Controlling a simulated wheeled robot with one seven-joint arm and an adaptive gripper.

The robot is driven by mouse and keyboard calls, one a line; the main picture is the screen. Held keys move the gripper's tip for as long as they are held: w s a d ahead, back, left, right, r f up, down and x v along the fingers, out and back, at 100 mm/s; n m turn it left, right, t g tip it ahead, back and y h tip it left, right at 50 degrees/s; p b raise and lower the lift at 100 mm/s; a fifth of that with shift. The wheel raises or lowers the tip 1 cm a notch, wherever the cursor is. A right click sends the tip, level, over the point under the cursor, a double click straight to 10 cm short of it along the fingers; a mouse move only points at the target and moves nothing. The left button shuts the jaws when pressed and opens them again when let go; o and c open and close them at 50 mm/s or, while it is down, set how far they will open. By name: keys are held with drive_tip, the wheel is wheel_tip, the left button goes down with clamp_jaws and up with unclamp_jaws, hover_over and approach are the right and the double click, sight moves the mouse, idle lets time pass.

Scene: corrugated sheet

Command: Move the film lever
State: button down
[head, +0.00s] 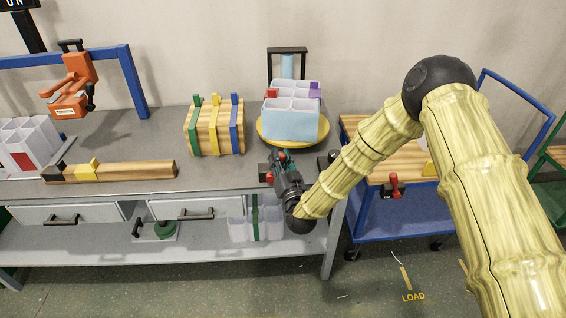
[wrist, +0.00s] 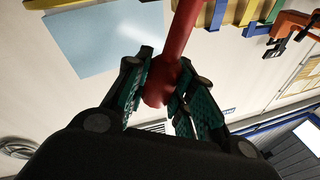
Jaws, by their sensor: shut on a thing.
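A red lever (wrist: 184,38) with a rounded end runs down from the top of the wrist view, between the green-padded fingers of my gripper (wrist: 166,82). My gripper is shut on it near the rounded end. In the head view my gripper (head: 280,165) is at the front edge of the grey bench, just in front of the yellow turntable (head: 262,138). A small bit of red (head: 281,156) shows at its fingertips; the rest of the lever is hidden there by the gripper. Light-blue bins (head: 290,122) stand on the turntable.
A strapped wooden crate (head: 205,130) and a wooden beam (head: 140,170) lie left on the bench. An orange tool (head: 72,90) hangs from a blue frame. A blue cart (head: 385,225) with a wooden top and red-handled clamp (head: 392,186) stands right. Bins (head: 240,225) sit below.

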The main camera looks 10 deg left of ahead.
idle(0.4)
drive_tip(key=c, duration=1.2)
unclamp_jaws()
drive_tip(key=shift+d, duration=0.1)
drive_tip(key=v, duration=1.2)
drive_tip(key=s+d+f+g+h, duration=0.2)
drive_tip(key=s+d+f+g, duration=0.3)
drive_tip(key=s+d+f, duration=0.45)
drive_tip(key=s+d+f+g+h, duration=0.2)
drive_tip(key=s+d+f+g, duration=0.35)
drive_tip(key=f, duration=0.65)
drive_tip(key=s+d+f+g+h, duration=0.1)
drive_tip(key=s+d+g, duration=0.1)
drive_tip(key=s+d, duration=0.3)
drive_tip(key=s+d+f+g+h, duration=0.2)
drive_tip(key=s+d, duration=0.3)
drive_tip(key=s, duration=0.6)
drive_tip(key=s+d+f+m+g+h, duration=0.1)
drive_tip(key=s+d+g, duration=0.3)
drive_tip(key=s, duration=0.5)
drive_tip(key=shift+d+f+h, duration=0.2)
drive_tip(key=shift+d+h, duration=0.1)
drive_tip(key=shift+d, duration=0.5)
